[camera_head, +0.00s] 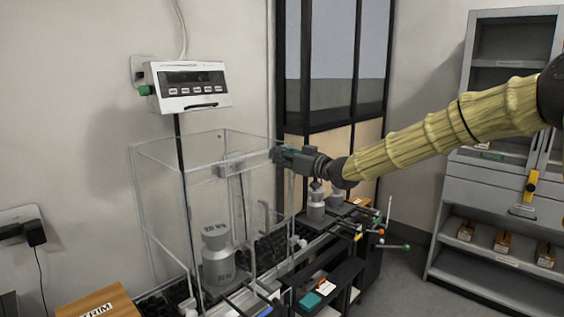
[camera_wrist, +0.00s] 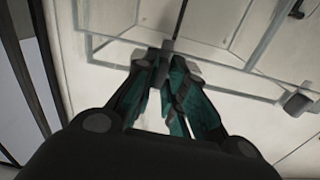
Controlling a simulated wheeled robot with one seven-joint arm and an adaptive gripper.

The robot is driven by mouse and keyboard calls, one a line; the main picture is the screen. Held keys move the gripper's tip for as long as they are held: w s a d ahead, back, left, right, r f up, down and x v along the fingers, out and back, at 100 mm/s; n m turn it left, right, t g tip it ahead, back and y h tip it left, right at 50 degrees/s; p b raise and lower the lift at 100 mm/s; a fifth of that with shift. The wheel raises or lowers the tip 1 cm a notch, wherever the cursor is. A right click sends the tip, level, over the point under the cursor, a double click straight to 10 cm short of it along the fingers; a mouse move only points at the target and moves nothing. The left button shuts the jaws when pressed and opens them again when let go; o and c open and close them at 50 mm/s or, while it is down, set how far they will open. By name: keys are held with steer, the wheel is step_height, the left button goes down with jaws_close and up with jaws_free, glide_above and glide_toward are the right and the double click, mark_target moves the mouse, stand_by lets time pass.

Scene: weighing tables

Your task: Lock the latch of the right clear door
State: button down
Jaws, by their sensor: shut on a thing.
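The clear weighing enclosure (camera_head: 165,205) stands at the centre left in the head view, with clear walls and pale edges. My gripper (camera_head: 277,153) is at its upper right edge, reaching in from the right. In the wrist view my gripper's teal-padded fingers (camera_wrist: 164,58) converge on a small grey latch piece (camera_wrist: 184,47) at the clear panel's edge. The fingers are shut on it and partly hide it. In the head view the gripper hides the latch, so whether it is locked cannot be told. A second grey block (camera_wrist: 297,101) sits to the right in the wrist view.
A large grey weight (camera_head: 216,262) stands inside the enclosure. A white display unit (camera_head: 188,87) is on the wall above. Smaller grey weights (camera_head: 316,207) and rods with coloured ends (camera_head: 392,246) lie below my arm. A grey cabinet (camera_head: 500,190) stands at the right.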

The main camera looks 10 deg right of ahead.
steer(key=shift+f+n, duration=0.15)
steer(key=shift+n, duration=0.25)
steer(key=c, duration=1.5)
jaws_free()
steer(key=v, duration=1.2)
